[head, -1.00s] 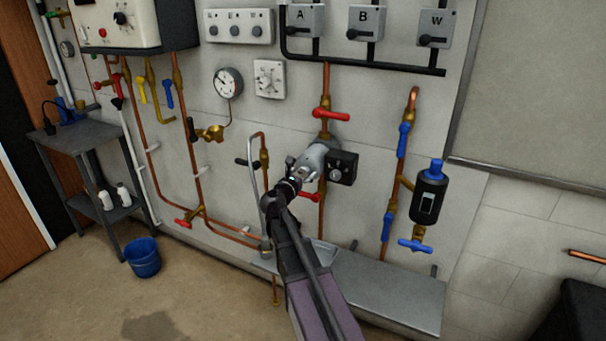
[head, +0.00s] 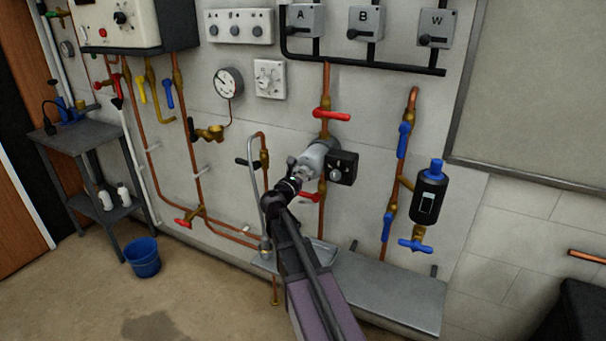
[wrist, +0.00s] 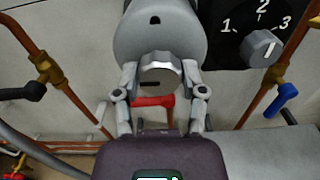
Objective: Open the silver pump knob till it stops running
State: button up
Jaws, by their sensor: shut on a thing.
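The grey pump (head: 316,157) sits on the vertical copper pipe at the middle of the wall, with a black control box (head: 343,167) on its right side. In the wrist view the silver knob (wrist: 160,72) is on the lower front of the pump body (wrist: 158,28), with a short dark mark at its lower left. My gripper (head: 300,172) is at the pump's front. In the wrist view the two fingers of my gripper (wrist: 160,84) are shut on the knob, one on each side. In the head view the knob is mostly hidden by my gripper.
A small grey dial (wrist: 263,47) marked 1, 2, 3 is close on the right. Red valve handles are above (head: 331,115) and below (head: 309,196) the pump. A bent grey pipe (head: 251,180) stands left.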

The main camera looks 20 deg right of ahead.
jog(key=m, duration=0.6)
jog(key=shift+m, duration=0.4)
jog(key=m, duration=2.1)
